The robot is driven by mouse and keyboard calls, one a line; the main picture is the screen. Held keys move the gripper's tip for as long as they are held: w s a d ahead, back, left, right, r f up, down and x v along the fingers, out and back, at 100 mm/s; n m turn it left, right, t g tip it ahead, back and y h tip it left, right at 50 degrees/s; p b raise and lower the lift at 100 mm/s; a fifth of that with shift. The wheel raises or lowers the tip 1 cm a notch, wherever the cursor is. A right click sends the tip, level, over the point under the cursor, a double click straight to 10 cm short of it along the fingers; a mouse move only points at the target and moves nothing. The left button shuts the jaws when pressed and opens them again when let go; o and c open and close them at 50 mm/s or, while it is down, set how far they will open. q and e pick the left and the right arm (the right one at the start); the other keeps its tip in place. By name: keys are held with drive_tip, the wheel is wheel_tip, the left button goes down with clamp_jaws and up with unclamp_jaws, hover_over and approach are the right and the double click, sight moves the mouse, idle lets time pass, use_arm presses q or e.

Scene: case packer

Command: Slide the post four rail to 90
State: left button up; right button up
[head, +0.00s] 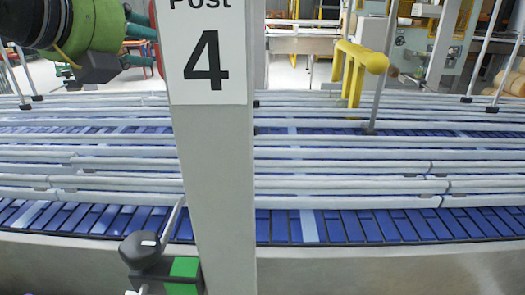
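A pale grey post (215,190) stands upright in the centre of the head view, with a white sign (207,60) reading "Post 4". Low on its left side are a dark rounded knob (140,250) with a small white mark and a bright green block (185,268). A thin grey lever slants up between the knob and the post. No scale number can be read. Long pale rails (350,185) run across behind the post, over the blue conveyor. I cannot make out the fingers of my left gripper. My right gripper does not show.
The blue slatted conveyor (370,227) spans the full width, with a pale front wall (400,270). A yellow pipe frame (360,65) stands behind it at the right. Thin posts stand along the rails.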

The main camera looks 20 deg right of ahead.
use_arm(q)
drive_tip(key=b+v, duration=0.2)
drive_tip(key=v, duration=0.4)
drive_tip(key=shift+s+a+r, duration=0.15)
drive_tip(key=shift+s, duration=0.15)
drive_tip(key=shift+w, duration=0.1)
idle(0.3)
